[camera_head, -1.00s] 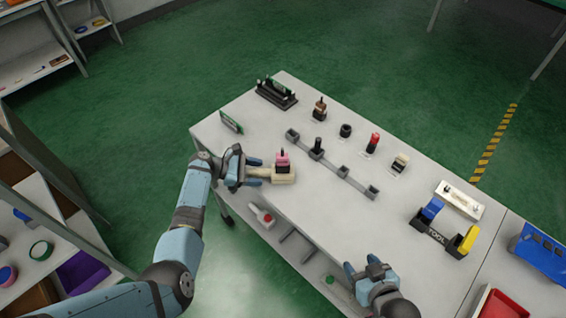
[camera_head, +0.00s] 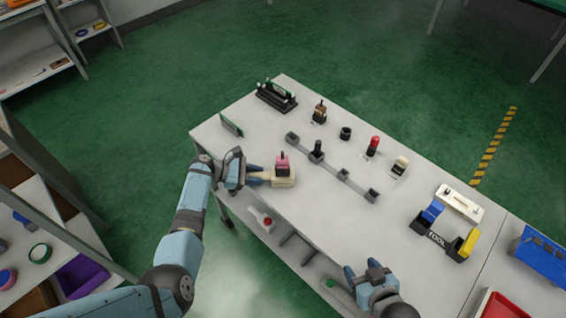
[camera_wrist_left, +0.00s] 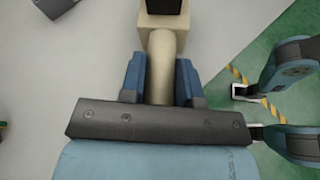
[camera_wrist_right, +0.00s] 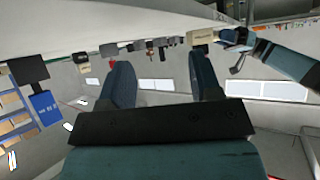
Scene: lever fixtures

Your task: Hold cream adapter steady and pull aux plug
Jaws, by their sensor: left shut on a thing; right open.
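The cream adapter (camera_head: 284,181) lies on the white table near its left front edge, its handle pointing left. In the left wrist view its cream handle (camera_wrist_left: 161,65) runs between the blue fingers. My left gripper (camera_head: 259,177) is shut on this handle. A pink plug with a dark tip (camera_head: 282,163) stands upright on the adapter's block; I cannot tell how deep it sits. My right gripper (camera_head: 361,271) is open and empty by the table's front edge, apart from the adapter. In the right wrist view its two fingers (camera_wrist_right: 162,80) are spread, with nothing between them.
A grey rail with several sockets (camera_head: 347,178) lies behind the adapter. Several small plugs, including a red-topped one (camera_head: 373,146), stand farther back. A tool holder (camera_head: 437,238) with blue and yellow parts is at right. The front middle of the table is clear.

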